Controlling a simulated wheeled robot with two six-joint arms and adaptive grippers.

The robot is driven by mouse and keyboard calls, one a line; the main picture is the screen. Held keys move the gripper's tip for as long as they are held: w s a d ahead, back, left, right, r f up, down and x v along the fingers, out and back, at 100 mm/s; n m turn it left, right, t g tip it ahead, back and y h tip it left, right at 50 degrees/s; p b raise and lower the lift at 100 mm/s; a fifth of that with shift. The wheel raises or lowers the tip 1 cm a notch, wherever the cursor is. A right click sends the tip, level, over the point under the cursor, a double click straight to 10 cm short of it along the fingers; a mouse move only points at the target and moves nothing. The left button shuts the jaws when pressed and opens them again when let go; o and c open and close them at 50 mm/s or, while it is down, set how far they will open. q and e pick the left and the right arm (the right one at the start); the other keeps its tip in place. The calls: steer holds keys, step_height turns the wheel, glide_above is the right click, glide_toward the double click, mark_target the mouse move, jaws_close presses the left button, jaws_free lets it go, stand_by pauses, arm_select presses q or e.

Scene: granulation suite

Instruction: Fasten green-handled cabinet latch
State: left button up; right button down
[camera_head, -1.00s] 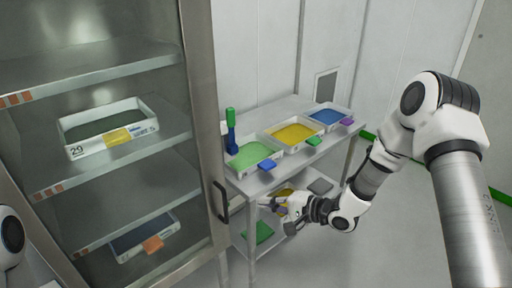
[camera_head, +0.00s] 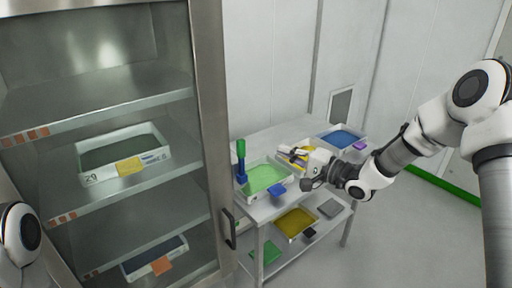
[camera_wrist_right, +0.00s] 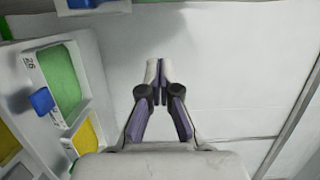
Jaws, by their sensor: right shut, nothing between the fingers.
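The steel-framed cabinet (camera_head: 208,120) fills the left of the head view, with a black handle (camera_head: 229,228) low on its right frame. An upright piece with a green handle (camera_head: 241,147) on a blue lower part (camera_head: 241,171) shows just right of the frame. I cannot tell whether it is fixed to the cabinet or whether it is fastened. My right gripper (camera_head: 286,152) is shut and empty, over the trays and apart to the right of the green handle. Its closed fingers (camera_wrist_right: 155,70) also show in the right wrist view. Only part of my left arm shows; its gripper is out of view.
A steel rack (camera_head: 262,213) right of the cabinet bears a green-filled tray (camera_head: 290,180), a blue-filled tray (camera_head: 342,138) and a yellow one (camera_head: 297,222) below. A tray (camera_head: 92,176) stands inside the cabinet. Floor at the right is clear.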

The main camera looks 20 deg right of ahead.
mark_target(241, 162)
steer(key=w+a+p, duration=0.3)
steer(key=w+a, duration=0.1)
steer(key=a, duration=0.3)
steer(key=shift+a, duration=0.25)
steer(key=shift+w+d+f, duration=0.1)
steer(key=shift+w+f, duration=0.05)
